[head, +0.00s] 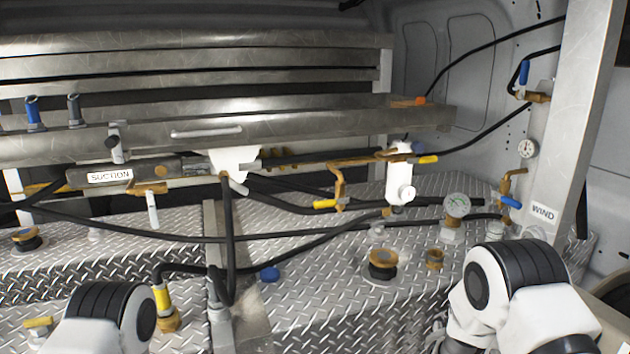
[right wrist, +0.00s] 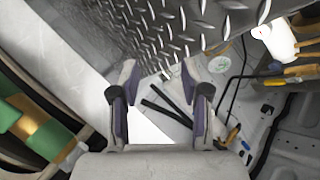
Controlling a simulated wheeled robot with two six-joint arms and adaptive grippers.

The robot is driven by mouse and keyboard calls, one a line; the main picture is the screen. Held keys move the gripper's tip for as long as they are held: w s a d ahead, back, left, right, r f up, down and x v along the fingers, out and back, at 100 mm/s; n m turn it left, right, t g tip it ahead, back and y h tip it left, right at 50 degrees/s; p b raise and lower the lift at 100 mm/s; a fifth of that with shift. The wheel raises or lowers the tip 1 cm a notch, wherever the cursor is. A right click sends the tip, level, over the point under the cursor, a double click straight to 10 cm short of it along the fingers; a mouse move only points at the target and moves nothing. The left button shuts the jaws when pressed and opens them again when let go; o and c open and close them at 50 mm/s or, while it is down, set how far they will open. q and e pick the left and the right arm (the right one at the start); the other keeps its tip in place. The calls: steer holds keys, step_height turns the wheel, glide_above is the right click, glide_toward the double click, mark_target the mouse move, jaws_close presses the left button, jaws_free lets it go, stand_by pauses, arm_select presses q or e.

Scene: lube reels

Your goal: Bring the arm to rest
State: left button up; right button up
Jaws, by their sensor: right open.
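My right gripper (right wrist: 158,82) shows in the right wrist view with its two fingers spread apart and nothing between them. Beyond the fingers are diamond plate and a pale floor with dark strips on it. In the head view my right arm rises at the lower right, in front of the diamond-plate deck (head: 300,325); its gripper cannot be made out clearly there. My left arm shows at the lower left, and its gripper is out of the picture.
A metal post (head: 575,120) with a WIND label (head: 543,212) stands at the right. Black hoses, yellow-handled valves and a gauge (head: 457,205) spread over the deck. A SUCTION label (head: 110,175) is on the left pipework. A green and orange object (right wrist: 35,125) lies left of my right gripper.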

steer(key=s+a+f+n+g+y, duration=0.2)
steer(key=s+f+n+g, duration=0.25)
steer(key=s+f, duration=0.7)
steer(key=s+a+f+n+g+y, duration=0.1)
steer(key=s+n+g, duration=0.1)
steer(key=s, duration=0.8)
steer(key=s+a+f+n+g+y, duration=0.1)
steer(key=s+f+n+g, duration=0.1)
steer(key=s, duration=0.9)
steer(key=s+a+f+n+g+y+p, duration=0.1)
steer(key=s+n+g, duration=0.3)
steer(key=s, duration=0.7)
steer(key=shift+s+a+f+n+y, duration=0.25)
steer(key=shift+a+f+n+y, duration=0.2)
steer(key=shift+a+f+y, duration=0.15)
